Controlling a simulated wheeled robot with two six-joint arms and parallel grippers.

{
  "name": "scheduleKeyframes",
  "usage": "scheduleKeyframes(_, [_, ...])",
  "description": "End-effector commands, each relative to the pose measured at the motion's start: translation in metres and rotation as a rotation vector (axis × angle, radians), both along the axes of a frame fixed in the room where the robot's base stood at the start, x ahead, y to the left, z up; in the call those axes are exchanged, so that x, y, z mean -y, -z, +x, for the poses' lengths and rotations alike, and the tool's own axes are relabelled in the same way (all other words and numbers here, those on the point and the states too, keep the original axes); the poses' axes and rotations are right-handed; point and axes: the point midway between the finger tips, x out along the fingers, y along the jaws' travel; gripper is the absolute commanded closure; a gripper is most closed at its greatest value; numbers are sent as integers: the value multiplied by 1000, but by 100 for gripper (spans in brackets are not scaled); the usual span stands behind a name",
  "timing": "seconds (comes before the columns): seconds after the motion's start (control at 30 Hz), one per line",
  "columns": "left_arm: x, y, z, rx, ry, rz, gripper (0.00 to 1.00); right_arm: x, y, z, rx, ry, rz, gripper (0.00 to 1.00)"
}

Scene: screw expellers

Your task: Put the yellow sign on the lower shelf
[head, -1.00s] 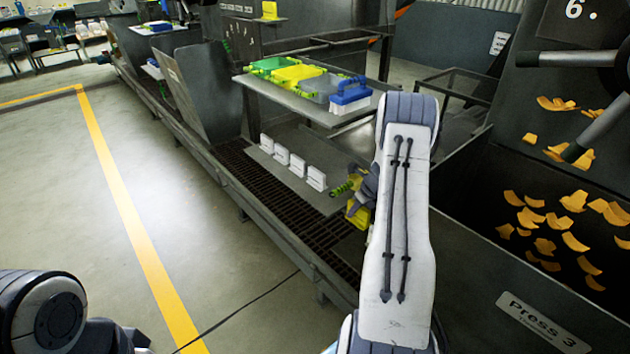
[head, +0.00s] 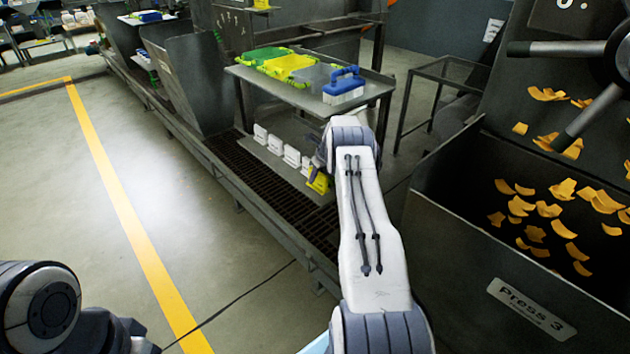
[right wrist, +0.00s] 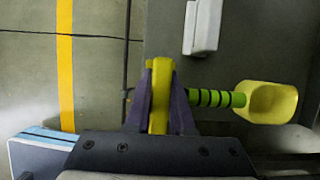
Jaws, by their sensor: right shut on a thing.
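My right gripper (head: 318,170) is at the near right end of the lower shelf (head: 255,147), partly hidden behind my forearm. It is shut on the yellow sign (right wrist: 160,95), which shows between the fingers in the right wrist view; the sign (head: 319,183) shows as a small yellow patch in the head view. The sign is beside the near end of a row of several white signs (head: 291,155) standing on that shelf. I cannot tell whether the yellow sign touches the shelf. My left gripper is out of view.
A scoop with a yellow bowl (right wrist: 267,102) and green-black handle is beside the right gripper. A dark bin (head: 440,235) with orange pieces stands to the right.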

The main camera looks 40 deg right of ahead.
Motion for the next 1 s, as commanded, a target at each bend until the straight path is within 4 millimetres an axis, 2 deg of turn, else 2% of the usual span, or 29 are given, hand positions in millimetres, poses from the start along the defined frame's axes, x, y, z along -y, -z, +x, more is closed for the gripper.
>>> scheduleKeyframes(0.17, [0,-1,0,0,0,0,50,-1,13,3,-1,1,0,100])
scheduleKeyframes(0.97, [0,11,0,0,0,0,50,-1,27,3,0,0,-1,100])
scheduleKeyframes(1.0, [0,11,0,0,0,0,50,-1,27,3,0,0,0,63])
